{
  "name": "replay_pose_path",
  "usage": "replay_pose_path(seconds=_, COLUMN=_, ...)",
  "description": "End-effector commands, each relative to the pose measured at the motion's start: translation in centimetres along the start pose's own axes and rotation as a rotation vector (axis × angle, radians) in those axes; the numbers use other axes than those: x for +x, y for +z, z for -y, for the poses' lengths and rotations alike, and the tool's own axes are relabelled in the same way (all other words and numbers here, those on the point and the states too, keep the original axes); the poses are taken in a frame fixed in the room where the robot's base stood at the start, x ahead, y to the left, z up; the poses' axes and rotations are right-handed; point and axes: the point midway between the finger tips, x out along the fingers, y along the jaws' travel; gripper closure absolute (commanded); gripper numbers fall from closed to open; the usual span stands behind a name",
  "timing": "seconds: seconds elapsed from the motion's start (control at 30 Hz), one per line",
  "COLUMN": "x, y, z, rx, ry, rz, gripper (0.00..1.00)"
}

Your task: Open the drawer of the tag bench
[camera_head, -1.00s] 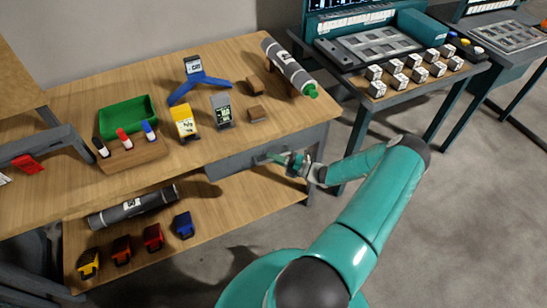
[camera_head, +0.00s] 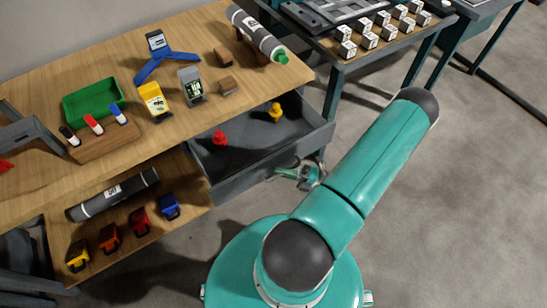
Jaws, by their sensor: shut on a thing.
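The tag bench (camera_head: 190,45) has a wooden top and a lower wooden shelf. Its grey drawer (camera_head: 240,177) stands pulled out from under the top at the right end. Inside the drawer are a red item (camera_head: 219,138) and a yellow item (camera_head: 275,112). My gripper (camera_head: 284,172) is at the middle-right of the drawer's front face, shut on the drawer handle. The handle itself is mostly hidden by my gripper. My teal arm reaches in from the lower right.
On the bench top are a green tray (camera_head: 94,100), a marker block (camera_head: 105,143), a blue stand (camera_head: 165,60), a yellow device (camera_head: 153,101), a grey device (camera_head: 191,86) and a grey roll (camera_head: 257,34). A second bench (camera_head: 375,55) with white cubes stands right. Floor in front is clear.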

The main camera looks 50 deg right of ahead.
Motion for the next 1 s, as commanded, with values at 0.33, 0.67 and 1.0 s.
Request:
replay_pose_path(seconds=0.33, x=-2.4, y=-2.2, z=-0.7, rx=-0.003, ry=0.001, rz=0.001, gripper=1.0)
replay_pose_path(seconds=0.67, x=-2.5, y=-2.3, z=-0.7, rx=-0.004, ry=0.001, rz=0.001, gripper=1.0)
replay_pose_path(seconds=1.0, x=-2.5, y=-2.4, z=-0.7, rx=-0.002, ry=0.0, rz=0.0, gripper=0.68)
